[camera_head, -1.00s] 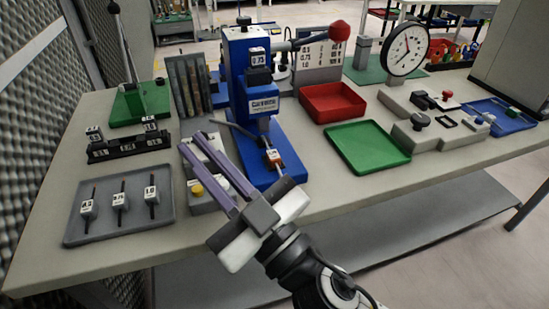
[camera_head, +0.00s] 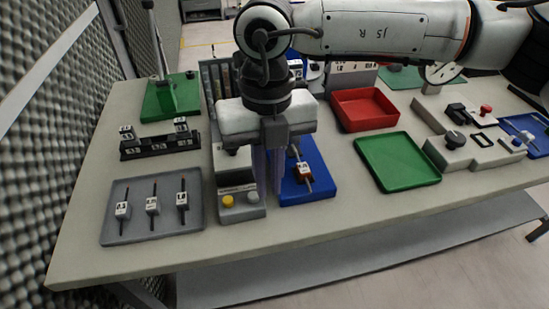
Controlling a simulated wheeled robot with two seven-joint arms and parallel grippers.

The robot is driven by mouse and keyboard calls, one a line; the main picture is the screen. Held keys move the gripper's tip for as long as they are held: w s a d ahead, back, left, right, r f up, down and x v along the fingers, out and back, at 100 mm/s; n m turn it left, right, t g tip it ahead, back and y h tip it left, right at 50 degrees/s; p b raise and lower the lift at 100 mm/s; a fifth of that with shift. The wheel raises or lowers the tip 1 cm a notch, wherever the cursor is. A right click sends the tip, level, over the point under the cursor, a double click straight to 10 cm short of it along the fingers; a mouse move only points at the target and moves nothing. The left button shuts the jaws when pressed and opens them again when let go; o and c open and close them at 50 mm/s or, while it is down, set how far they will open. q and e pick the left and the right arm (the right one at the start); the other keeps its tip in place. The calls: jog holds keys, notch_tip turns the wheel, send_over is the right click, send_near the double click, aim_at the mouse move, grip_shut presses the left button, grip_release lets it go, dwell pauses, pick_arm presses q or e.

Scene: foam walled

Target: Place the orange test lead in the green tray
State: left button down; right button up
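The orange test lead (camera_head: 305,171), a small orange block with a white label and a dark stem, lies on the blue base of the press (camera_head: 318,182). The green tray (camera_head: 398,162) is flat and empty on the table to its right. My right gripper (camera_head: 267,190) reaches in from the upper right and points down, just left of the lead. Its two purple fingers look slightly apart, with nothing seen between them. The gripper and wrist hide much of the press. My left gripper is not in view.
A red bin (camera_head: 365,110) stands behind the green tray. A grey tray (camera_head: 150,225) with several labelled leads is at front left, a black rack (camera_head: 160,146) behind it. The front table strip is clear.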

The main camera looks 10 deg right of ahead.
aim_at(309, 186)
jog(key=w+d, duration=0.1)
jog(key=d, duration=0.1)
jog(key=w+d+h, duration=0.1)
jog(key=d, duration=0.1)
jog(key=w+d+m+t+h, duration=0.1)
jog(key=d, duration=0.1)
jog(key=shift+w+d+r+p, duration=0.2)
jog(key=shift+d+r+p, duration=0.05)
jog(key=shift+d+p, duration=0.15)
jog(key=shift+d+f+p, duration=0.2)
jog(key=shift+f+p, duration=0.05)
jog(key=shift+f, duration=0.75)
jog(key=shift+d+f+p, duration=0.2)
jog(key=shift+d+f, duration=0.05)
jog(key=shift+f, duration=0.75)
jog(key=shift+d+f+p, duration=0.2)
jog(key=shift+f+p, duration=0.05)
jog(key=shift+f, duration=0.75)
grip_shut()
jog(key=shift+r, duration=0.1)
